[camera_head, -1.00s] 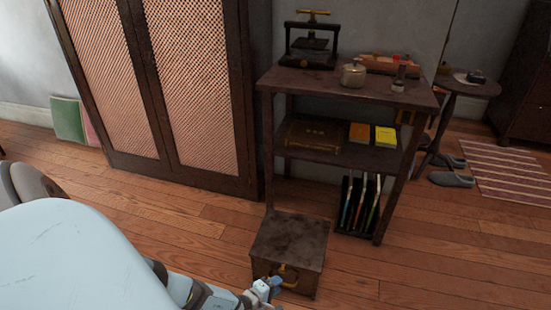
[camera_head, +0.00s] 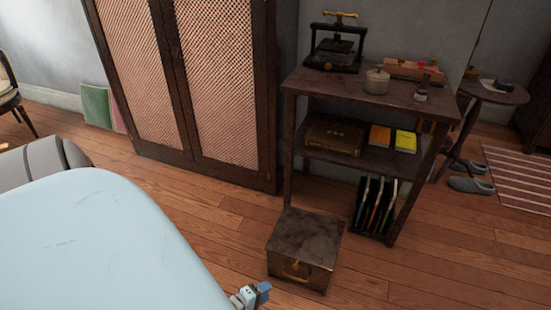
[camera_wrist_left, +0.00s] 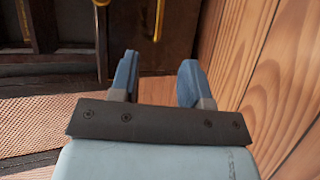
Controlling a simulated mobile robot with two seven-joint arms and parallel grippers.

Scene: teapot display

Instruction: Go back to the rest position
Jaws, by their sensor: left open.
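My left gripper (camera_head: 257,293) is at the bottom edge of the head view, to the left of and nearer than a dark box on the floor. In the left wrist view its two blue fingers (camera_wrist_left: 158,78) stand apart with nothing between them. It is open and empty. The dark box (camera_head: 307,240) has a brass handle on its front, and the gripper is apart from it. My right gripper is in neither view.
A dark shelf stand (camera_head: 350,84) behind the box holds a small metal pot (camera_head: 377,81), a press (camera_head: 336,45) and books. A tall cabinet (camera_head: 216,80) stands to its left.

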